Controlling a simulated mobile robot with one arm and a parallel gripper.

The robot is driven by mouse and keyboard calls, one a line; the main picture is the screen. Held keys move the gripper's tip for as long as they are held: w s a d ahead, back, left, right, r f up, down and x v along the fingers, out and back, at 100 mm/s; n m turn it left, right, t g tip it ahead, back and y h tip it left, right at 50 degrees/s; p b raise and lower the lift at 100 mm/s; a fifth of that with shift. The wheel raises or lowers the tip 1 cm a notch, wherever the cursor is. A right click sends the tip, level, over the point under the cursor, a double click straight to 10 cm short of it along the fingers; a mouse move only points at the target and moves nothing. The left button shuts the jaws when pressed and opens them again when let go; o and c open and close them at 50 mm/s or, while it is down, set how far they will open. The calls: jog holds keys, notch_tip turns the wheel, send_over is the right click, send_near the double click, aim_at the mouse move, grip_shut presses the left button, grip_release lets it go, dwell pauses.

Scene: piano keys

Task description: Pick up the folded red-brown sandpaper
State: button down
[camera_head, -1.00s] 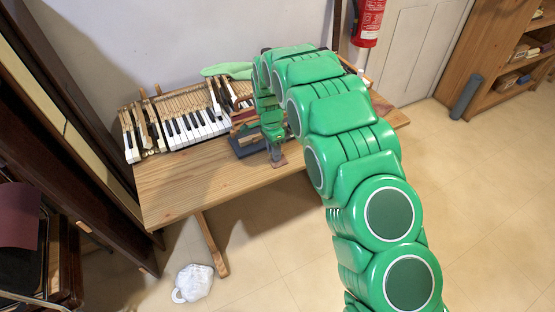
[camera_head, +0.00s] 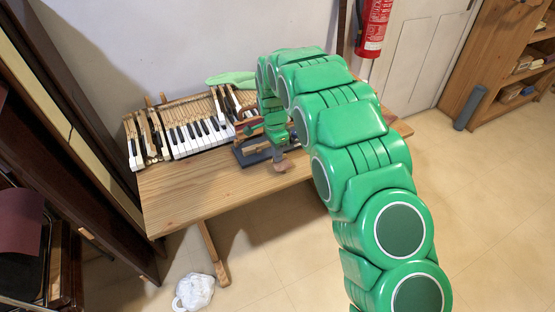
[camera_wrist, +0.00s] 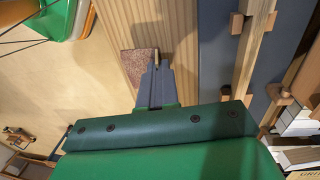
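The red-brown sandpaper (camera_wrist: 133,66) is a small speckled piece against the wooden table top in the wrist view. It also shows as a small brownish patch (camera_head: 281,167) near the table's front edge in the head view. My gripper (camera_wrist: 157,62) has its grey fingers at the sandpaper's right side, close together, with a thin light sliver at the tips. I cannot tell whether the sandpaper is pinched between them. In the head view my gripper (camera_head: 279,151) is right above the sandpaper, and the fingertips are hard to make out.
The wooden table (camera_head: 190,195) is bare at its front left. A piano keyboard section (camera_head: 195,137) stands at the back, with a green cloth (camera_head: 230,78) behind. A dark blue base with wooden parts (camera_head: 252,157) sits just left of my gripper.

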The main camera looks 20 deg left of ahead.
jog(key=shift+s+d+r, duration=0.2)
jog(key=shift+s+r, duration=0.1)
jog(key=shift+r, duration=0.1)
jog(key=s+r, duration=0.1)
jog(key=s+d+r, duration=0.1)
jog(key=r, duration=0.1)
jog(key=s+d+r, duration=0.1)
jog(key=r, duration=0.1)
jog(key=shift+s+d+r, duration=0.1)
jog(key=shift+s+r, duration=0.1)
jog(key=shift+s, duration=0.2)
jog(key=s+d+r, duration=0.3)
jog(key=s+d, duration=0.1)
jog(key=s, duration=0.3)
jog(key=shift+s+d+r, duration=0.3)
jog(key=shift+s+r, duration=0.05)
jog(key=n, duration=0.4)
send_near(280, 171)
jog(key=s+a+r, duration=0.1)
jog(key=a+r, duration=0.2)
jog(key=shift+w+a+f+n+t, duration=0.2)
jog(key=shift+w+a+n, duration=0.75)
jog(key=shift+a, duration=1.1)
jog(key=shift+w+a+f+n+t, duration=0.2)
jog(key=shift+w+a+n, duration=0.65)
jog(key=shift+a, duration=1.15)
jog(key=shift+w+a+f+n+t, duration=0.15)
jog(key=shift+w+a+n, duration=0.8)
jog(key=shift+a, duration=1.1)
